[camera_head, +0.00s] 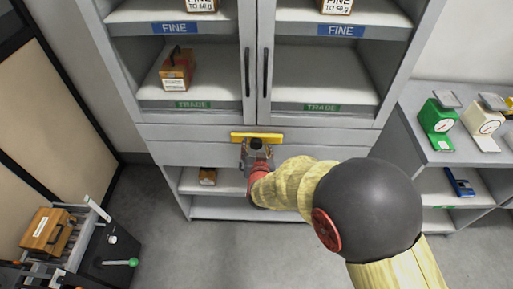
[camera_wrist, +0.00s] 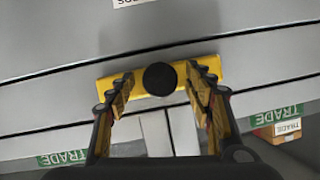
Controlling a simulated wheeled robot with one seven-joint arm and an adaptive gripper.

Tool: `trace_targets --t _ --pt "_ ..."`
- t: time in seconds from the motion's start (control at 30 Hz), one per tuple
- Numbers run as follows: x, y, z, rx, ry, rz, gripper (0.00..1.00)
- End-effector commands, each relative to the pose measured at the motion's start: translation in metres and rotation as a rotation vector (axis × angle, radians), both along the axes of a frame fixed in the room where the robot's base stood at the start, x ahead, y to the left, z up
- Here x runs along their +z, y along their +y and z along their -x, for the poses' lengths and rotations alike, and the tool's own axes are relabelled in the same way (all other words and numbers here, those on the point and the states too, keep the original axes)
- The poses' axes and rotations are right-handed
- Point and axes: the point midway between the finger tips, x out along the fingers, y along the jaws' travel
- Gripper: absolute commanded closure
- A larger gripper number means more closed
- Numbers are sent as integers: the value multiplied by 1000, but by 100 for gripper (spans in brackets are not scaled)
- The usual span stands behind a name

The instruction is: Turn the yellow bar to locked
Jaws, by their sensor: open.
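The yellow bar (camera_head: 256,136) lies level across the grey cabinet front, below the two upper doors. In the wrist view the yellow bar (camera_wrist: 141,84) shows with a round black hub (camera_wrist: 160,79) at its middle. My gripper (camera_head: 257,147) is at the bar in the head view and covers part of its lower edge. In the wrist view my gripper (camera_wrist: 159,75) is open, with one finger on each side of the hub. Both fingertips overlap the bar in the picture. I cannot tell whether they touch it. No locked marking is readable.
The cabinet's tall door handles (camera_head: 248,72) stand just above the bar. A brown case (camera_head: 177,69) sits on the left TRADE shelf. A side table at right holds a green scale (camera_head: 437,118). A black unit (camera_head: 105,250) stands at lower left. The floor (camera_head: 240,255) before the cabinet is clear.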

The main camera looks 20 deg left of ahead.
Motion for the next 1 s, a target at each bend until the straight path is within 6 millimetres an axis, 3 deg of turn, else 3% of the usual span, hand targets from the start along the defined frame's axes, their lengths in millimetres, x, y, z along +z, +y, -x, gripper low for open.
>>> trace_targets --t 0.17,1.0 --pt "0 0 0 0 0 0 53" --pt "0 0 0 0 0 0 100"
